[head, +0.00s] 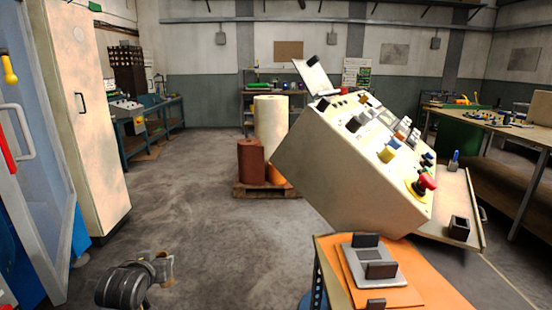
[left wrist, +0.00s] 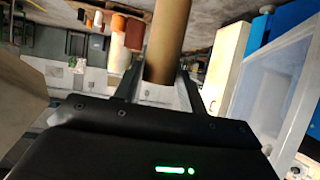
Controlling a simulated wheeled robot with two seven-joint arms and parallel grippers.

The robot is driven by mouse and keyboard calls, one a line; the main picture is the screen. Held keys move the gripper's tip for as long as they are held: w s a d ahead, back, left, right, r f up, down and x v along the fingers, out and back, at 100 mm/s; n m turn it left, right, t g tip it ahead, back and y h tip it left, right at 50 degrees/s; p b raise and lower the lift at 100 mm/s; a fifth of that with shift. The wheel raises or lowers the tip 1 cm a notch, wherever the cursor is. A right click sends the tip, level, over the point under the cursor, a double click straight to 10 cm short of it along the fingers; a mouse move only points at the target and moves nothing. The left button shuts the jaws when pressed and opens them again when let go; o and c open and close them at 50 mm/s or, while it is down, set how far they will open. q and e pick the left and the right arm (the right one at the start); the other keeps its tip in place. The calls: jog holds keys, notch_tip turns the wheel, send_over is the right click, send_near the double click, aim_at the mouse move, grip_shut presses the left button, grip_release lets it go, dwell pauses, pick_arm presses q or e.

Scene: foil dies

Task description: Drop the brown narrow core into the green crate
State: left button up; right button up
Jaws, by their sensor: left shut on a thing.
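The brown narrow core (left wrist: 168,42) is a plain brown tube in the left wrist view, reaching from between my left gripper's fingers to the top edge. My left gripper (left wrist: 160,92) is shut on it. In the head view my left gripper (head: 162,268) is low at the left, over bare floor, and only a small brownish bit shows at its end. I cannot make out a green crate for certain in either view. My right gripper is not in view.
A pallet (head: 265,191) with brown, orange and white rolls (head: 270,125) stands mid-floor. A tilted control console (head: 345,170) and an orange-topped stand (head: 420,288) fill the right front. A tall cream cabinet (head: 85,110) stands left. The floor between is clear.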

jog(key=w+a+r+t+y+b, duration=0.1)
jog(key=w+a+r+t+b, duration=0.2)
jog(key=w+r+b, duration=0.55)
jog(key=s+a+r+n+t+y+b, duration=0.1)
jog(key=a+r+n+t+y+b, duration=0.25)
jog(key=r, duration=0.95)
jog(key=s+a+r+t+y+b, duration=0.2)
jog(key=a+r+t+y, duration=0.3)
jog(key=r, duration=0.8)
pick_arm(q)
jog(key=s+a+f+b, duration=0.1)
jog(key=a+f, duration=0.3)
jog(key=f, duration=0.9)
jog(key=s+a+f+n+y+b, duration=0.1)
jog(key=a+f, duration=0.4)
jog(key=f, duration=0.7)
jog(key=s+a+f+n+y+b, duration=0.1)
jog(key=a+f, duration=0.3)
jog(key=f, duration=0.9)
jog(key=shift+s+a+f+g, duration=0.3)
jog(key=shift+s+a+f, duration=0.1)
jog(key=shift+s, duration=0.35)
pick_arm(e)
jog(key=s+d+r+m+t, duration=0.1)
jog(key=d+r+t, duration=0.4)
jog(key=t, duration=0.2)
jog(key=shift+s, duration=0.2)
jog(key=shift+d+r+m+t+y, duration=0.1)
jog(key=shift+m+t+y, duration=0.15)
